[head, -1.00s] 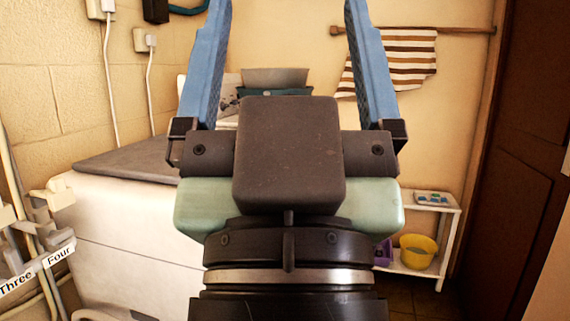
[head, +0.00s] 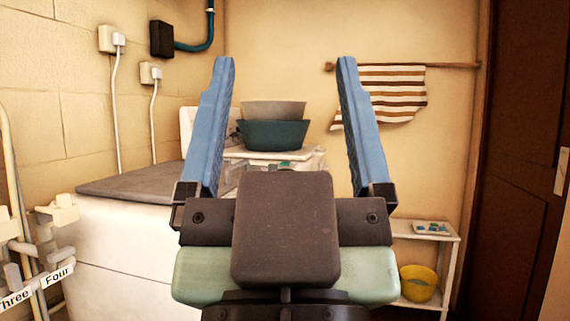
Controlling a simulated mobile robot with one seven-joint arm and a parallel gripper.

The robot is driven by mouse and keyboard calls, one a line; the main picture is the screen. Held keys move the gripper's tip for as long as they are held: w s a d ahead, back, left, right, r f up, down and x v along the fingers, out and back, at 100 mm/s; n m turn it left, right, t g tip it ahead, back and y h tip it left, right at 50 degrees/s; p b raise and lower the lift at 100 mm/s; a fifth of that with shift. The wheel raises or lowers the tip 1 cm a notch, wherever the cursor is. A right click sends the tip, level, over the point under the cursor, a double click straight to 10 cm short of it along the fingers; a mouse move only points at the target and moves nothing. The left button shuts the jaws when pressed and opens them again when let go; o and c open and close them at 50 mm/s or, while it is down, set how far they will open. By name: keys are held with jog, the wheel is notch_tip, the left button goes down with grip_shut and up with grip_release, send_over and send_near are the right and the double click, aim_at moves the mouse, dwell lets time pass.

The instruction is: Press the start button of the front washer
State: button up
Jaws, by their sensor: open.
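A white washer (head: 125,240) with a grey top stands at the left, nearest to me, and appears to be the front one. Its right part is hidden behind my gripper. A second white machine (head: 310,160) stands farther back. I cannot make out a start button on either. My gripper (head: 285,65) is open and empty, its two blue fingers pointing up and away in the middle of the picture. I see it touching nothing.
A teal basin (head: 272,135) and a grey basin (head: 273,110) are stacked on the rear machine. White pipes with labels (head: 58,276) stand at the left. A low white shelf (head: 445,240) holds a yellow bowl (head: 418,284). A striped towel (head: 385,95) hangs behind.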

grip_shut()
dwell(1.5)
